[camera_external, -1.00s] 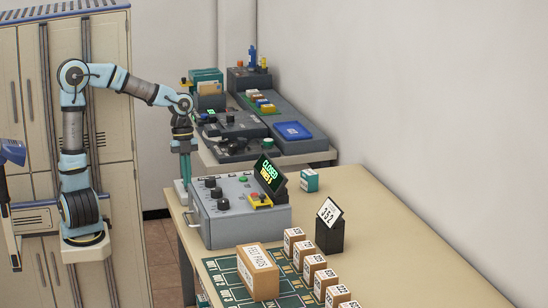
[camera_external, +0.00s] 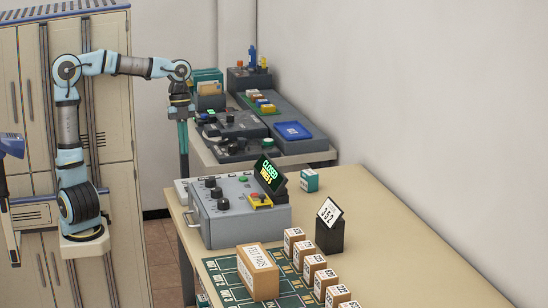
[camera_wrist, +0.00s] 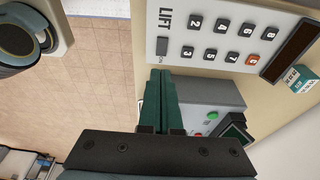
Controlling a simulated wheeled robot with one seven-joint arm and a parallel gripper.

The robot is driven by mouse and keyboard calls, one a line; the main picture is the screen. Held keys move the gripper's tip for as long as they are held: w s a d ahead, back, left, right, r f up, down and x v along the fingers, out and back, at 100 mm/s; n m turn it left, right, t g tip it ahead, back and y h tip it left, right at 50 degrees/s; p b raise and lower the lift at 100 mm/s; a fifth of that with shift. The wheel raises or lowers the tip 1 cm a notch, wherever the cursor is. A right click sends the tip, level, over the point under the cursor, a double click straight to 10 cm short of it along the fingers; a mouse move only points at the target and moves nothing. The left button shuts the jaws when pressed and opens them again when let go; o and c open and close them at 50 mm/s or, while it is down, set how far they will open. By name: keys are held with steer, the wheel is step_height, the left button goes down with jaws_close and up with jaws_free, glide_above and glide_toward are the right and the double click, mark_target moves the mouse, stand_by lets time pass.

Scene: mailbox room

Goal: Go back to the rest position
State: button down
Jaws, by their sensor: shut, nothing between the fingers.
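My gripper (camera_external: 184,150) points straight down with its long green fingers together and nothing between them. In the external view it hangs just off the left end of the table, beside and above the grey control box (camera_external: 238,215). In the wrist view the closed green fingers (camera_wrist: 160,88) reach up from the dark gripper body, apart from a white keypad panel (camera_wrist: 225,38) marked LIFT with several numbered buttons. The arm is bent at the elbow and raised in front of the lockers.
Lockers (camera_external: 110,150) stand behind the arm. The table (camera_external: 385,235) bears the control box with a CLOSED display (camera_external: 269,174), a brown box (camera_external: 258,270) and several small numbered boxes (camera_external: 315,268). A second bench with devices (camera_external: 240,130) stands behind. Open floor (camera_wrist: 100,60) lies left of the table.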

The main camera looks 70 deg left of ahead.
steer(key=shift+a+r, duration=0.1)
steer(key=shift+r, duration=0.2)
